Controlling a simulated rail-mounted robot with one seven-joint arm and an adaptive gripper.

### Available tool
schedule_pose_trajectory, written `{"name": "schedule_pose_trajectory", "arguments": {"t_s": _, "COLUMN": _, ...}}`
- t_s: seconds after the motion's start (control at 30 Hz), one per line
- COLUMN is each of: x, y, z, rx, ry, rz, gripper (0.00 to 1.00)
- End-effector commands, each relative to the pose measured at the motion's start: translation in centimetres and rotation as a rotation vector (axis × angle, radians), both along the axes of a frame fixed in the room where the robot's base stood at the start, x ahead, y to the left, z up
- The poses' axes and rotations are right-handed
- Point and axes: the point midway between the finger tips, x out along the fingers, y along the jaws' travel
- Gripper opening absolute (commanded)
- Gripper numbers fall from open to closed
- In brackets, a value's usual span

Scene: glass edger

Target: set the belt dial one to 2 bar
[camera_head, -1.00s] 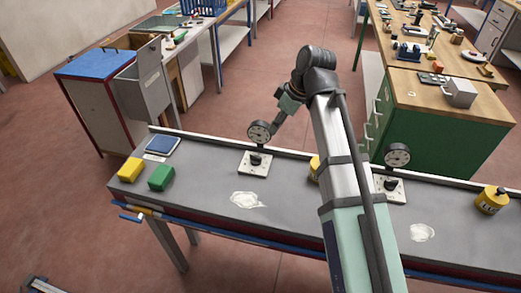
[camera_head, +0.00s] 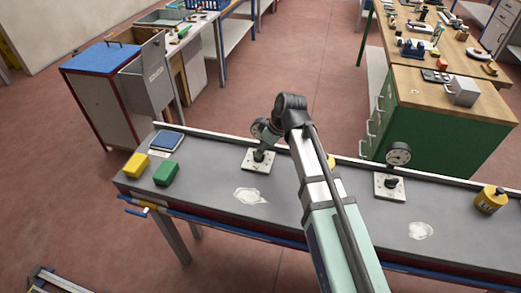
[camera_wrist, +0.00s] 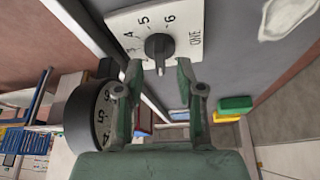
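Belt dial one is a white plate (camera_head: 249,165) on the grey bench with a black knob. In the head view my gripper (camera_head: 262,149) is just above the dial. A round gauge (camera_head: 257,128) behind it is partly hidden; its face (camera_wrist: 103,117) shows at left in the wrist view.
A second dial plate (camera_head: 384,191) with a gauge (camera_head: 398,153) stands to the right. A yellow block (camera_head: 136,165), a green block (camera_head: 166,174) and a blue-topped item (camera_head: 167,141) sit at left. A yellow canister (camera_head: 490,199) stands far right.

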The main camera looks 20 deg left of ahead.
Motion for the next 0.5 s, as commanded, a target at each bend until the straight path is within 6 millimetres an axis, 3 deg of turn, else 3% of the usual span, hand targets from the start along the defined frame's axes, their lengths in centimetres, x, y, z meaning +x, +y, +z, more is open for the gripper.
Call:
{"name": "schedule_pose_trajectory", "arguments": {"t_s": 0.2, "x": 0.1, "y": 0.7, "z": -1.6, "rx": 0.000, "ry": 0.000, "rz": 0.001, "gripper": 0.38}}
{"name": "schedule_pose_trajectory", "arguments": {"t_s": 0.5, "x": 0.1, "y": 0.8, "z": -1.9, "rx": 0.000, "ry": 0.000, "rz": 0.001, "gripper": 0.38}}
